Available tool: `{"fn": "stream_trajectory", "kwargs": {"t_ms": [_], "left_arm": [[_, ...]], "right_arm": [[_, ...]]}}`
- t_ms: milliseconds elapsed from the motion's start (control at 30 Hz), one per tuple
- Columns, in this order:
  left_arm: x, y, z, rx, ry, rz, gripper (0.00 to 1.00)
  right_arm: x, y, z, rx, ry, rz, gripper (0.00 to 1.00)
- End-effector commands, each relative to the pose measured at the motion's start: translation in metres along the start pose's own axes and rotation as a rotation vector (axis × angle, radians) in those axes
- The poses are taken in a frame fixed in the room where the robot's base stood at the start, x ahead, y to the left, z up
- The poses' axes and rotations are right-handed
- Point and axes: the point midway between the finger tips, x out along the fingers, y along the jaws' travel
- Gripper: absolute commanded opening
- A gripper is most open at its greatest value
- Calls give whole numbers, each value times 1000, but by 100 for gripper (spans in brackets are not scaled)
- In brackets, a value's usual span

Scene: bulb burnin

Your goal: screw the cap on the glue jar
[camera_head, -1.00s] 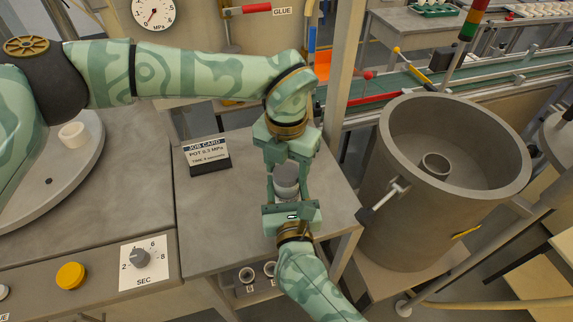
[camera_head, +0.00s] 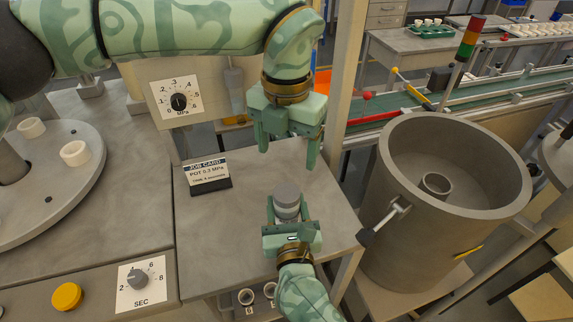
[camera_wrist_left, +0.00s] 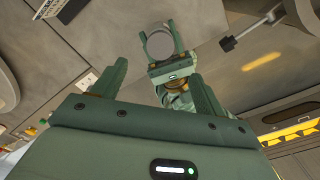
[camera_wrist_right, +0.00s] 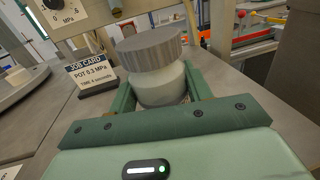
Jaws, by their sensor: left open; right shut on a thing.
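The glue jar (camera_wrist_right: 163,88) is a pale, round jar between the fingers of my right gripper (camera_wrist_right: 165,95), which is shut on it. The grey ribbed cap (camera_wrist_right: 150,48) sits on top of the jar and looks level. In the head view the cap (camera_head: 286,198) shows above my right gripper (camera_head: 287,215) over the grey table. My left gripper (camera_head: 287,145) is open and empty, up and behind the jar, apart from the cap. In the left wrist view the cap (camera_wrist_left: 159,45) shows beyond the open fingers. How tightly the cap sits cannot be told.
A job card (camera_head: 207,173) stands left of the jar. A large grey pot (camera_head: 455,225) with a side handle stands right of the table. A round turntable (camera_head: 85,185) with white rings is at left. A metal post (camera_head: 347,80) rises behind the table.

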Motion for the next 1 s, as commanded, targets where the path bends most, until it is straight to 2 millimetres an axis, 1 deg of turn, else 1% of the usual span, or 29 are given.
{"fn": "stream_trajectory", "kwargs": {"t_ms": [33, 133, 433, 467, 500, 533, 833, 933, 1000], "left_arm": [[-5, 0, 0, 0, -2, 0, 73], [-11, 0, 0, 1, -1, 0, 73], [-13, 0, 0, 1, 0, 0, 73], [-13, 0, 0, 1, 0, 0, 73], [-12, 0, 0, 1, 0, 0, 73], [-12, 0, 0, 1, 0, 0, 73], [-13, 0, 0, 1, 0, 0, 73], [-14, 0, 0, 1, -1, 0, 73], [-15, 0, 0, 1, -1, 1, 73]], "right_arm": [[0, 0, 0, 0, 0, 0, 0], [0, 0, 0, 0, 0, 0, 0], [0, 0, 0, 0, 0, 0, 0], [0, 0, 0, 0, 0, 0, 58], [0, 0, 0, 0, 0, 0, 69], [0, 0, 0, 0, 0, 0, 75], [-1, 0, 0, 0, 0, 0, 75], [-9, 0, 0, -1, 0, 1, 75], [-20, 0, -1, 0, 2, 0, 75]]}}
